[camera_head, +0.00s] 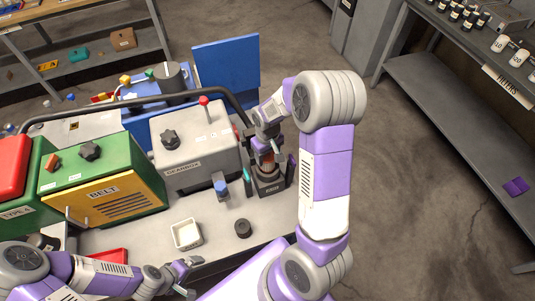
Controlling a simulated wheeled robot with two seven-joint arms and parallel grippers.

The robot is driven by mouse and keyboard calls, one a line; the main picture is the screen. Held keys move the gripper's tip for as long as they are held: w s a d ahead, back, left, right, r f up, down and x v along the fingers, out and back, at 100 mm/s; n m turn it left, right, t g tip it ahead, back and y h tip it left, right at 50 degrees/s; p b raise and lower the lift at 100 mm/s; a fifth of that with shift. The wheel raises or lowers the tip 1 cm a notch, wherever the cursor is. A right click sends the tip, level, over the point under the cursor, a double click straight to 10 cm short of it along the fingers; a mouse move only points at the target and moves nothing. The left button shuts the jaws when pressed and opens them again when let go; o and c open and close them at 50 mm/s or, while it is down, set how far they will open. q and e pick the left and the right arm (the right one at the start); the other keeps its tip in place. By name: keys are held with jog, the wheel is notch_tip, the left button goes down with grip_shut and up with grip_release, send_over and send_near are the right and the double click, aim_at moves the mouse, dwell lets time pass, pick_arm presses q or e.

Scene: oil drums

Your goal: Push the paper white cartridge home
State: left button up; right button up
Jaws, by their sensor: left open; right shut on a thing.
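A black holder (269,184) with a small label stands at the right end of the workbench. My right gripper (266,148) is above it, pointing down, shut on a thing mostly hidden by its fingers. A reddish-brown part (267,162) shows between the fingers and the holder. I cannot make out a paper white cartridge there, nor how deep anything sits. My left gripper (187,272) is open and empty at the bench's front edge, below a white square tray (187,234).
A grey gearbox (195,150) with a red-knobbed lever stands left of the holder. A blue-topped post (221,189) and a black ring (243,228) are nearby. A green and yellow belt unit (105,185) is left.

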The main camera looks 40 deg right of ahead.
aim_at(268, 155)
jog(key=shift+f, duration=0.25)
jog(key=shift+f+b, duration=0.85)
jog(key=shift+f, duration=0.1)
jog(key=shift+f, duration=0.25)
jog(key=shift+f+b, duration=0.35)
jog(key=shift+b, duration=0.15)
jog(key=shift+f+b, duration=0.35)
jog(key=shift+f, duration=0.1)
dwell(0.6)
jog(key=o, duration=1.2)
jog(key=shift+c, duration=0.2)
notch_tip(268, 155, up, 8)
jog(key=shift+f+p, duration=0.15)
jog(key=shift+p, duration=0.6)
